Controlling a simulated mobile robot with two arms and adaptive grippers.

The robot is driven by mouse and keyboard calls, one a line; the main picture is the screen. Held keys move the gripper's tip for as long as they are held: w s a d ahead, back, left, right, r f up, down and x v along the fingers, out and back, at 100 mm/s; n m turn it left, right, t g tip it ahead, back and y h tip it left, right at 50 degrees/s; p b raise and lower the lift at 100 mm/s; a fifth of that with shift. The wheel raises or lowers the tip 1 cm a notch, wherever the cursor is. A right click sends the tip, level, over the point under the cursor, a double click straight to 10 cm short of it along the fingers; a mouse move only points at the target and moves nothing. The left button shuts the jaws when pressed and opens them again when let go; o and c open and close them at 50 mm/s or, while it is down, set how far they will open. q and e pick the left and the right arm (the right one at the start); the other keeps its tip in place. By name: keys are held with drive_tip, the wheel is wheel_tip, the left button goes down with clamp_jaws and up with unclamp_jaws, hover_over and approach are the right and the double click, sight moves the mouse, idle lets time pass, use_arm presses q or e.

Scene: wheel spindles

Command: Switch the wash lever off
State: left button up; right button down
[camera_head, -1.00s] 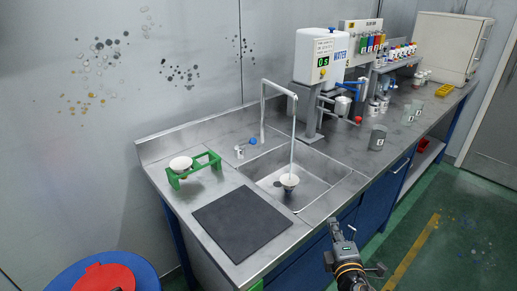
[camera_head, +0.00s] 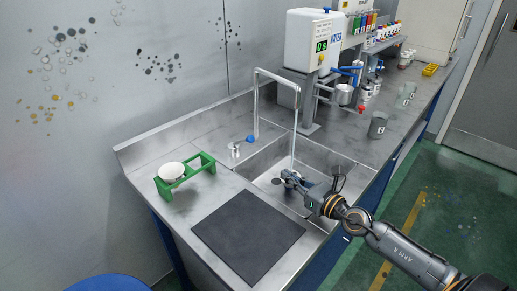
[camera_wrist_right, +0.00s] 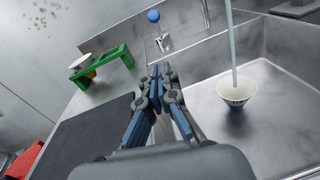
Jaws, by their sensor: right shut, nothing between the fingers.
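The wash lever, a small metal fitting with a blue ball knob (camera_head: 251,139), stands on the counter behind the sink's left side. Its knob (camera_wrist_right: 153,16) is also at the top of the right wrist view. The tall bent faucet (camera_head: 257,105) has a pale stream falling into the basin. In the wrist view the stream meets a white cup (camera_wrist_right: 236,97) in the sink; my gripper hides the cup in the head view. My right gripper (camera_head: 286,176) is shut and empty over the sink, in front of the lever and apart from it. My left gripper is not in view.
A green rack (camera_head: 187,177) holding a white bowl (camera_head: 171,172) stands left of the sink. A dark mat (camera_head: 248,235) lies in front. A white dispenser (camera_head: 312,40) stands right of the faucet, and a grey cup (camera_head: 378,125) is further right.

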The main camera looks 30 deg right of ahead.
drive_tip(key=p, duration=0.2)
approach(242, 141)
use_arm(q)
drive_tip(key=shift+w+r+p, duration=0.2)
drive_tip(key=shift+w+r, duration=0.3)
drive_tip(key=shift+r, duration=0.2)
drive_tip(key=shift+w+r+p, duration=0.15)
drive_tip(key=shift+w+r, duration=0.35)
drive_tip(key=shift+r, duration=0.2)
use_arm(e)
drive_tip(key=shift+w+r, duration=0.25)
drive_tip(key=shift+w, duration=0.85)
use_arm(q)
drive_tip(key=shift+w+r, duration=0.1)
